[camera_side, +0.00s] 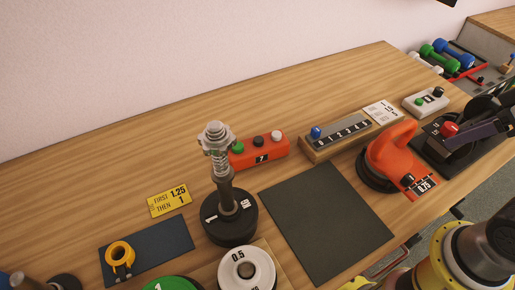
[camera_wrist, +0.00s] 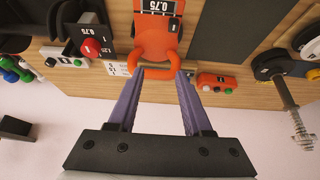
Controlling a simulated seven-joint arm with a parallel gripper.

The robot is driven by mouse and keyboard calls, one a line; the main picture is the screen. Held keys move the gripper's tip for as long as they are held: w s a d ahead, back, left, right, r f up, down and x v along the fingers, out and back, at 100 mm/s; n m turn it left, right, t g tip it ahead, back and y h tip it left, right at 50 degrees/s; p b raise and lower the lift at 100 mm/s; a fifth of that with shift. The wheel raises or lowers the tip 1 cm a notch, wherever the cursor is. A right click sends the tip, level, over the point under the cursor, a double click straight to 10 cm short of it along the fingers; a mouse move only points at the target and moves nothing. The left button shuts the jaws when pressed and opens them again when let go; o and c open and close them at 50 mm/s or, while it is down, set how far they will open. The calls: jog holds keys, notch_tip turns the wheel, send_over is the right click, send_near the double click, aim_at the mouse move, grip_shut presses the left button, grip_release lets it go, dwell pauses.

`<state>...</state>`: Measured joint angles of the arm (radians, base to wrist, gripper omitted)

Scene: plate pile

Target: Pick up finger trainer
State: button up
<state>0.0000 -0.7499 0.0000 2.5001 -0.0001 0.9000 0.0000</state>
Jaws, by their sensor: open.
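No thing here is marked as a finger trainer, and I cannot tell for sure which it is. An orange piece with a looped handle (camera_side: 392,148) and a 0.75 label stands right of the dark mat; it also shows in the wrist view (camera_wrist: 155,40). My gripper (camera_wrist: 162,73) is open and empty, its purple fingers apart, with the orange handle showing between and beyond the tips. In the side view my gripper (camera_side: 478,136) is at the right edge, partly cut off, over a black stand with a red knob (camera_side: 449,128).
A dark mat (camera_side: 325,215) lies bare in the middle. A tall metal post rises from black plates (camera_side: 230,220). A red button box (camera_side: 260,150), a numbered box (camera_side: 345,135) and a white box (camera_side: 425,100) stand behind. Dumbbells (camera_side: 440,58) lie far right. A yellow collar (camera_side: 120,252) sits front left.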

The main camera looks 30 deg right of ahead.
dwell(0.4)
jog(key=o, duration=0.8)
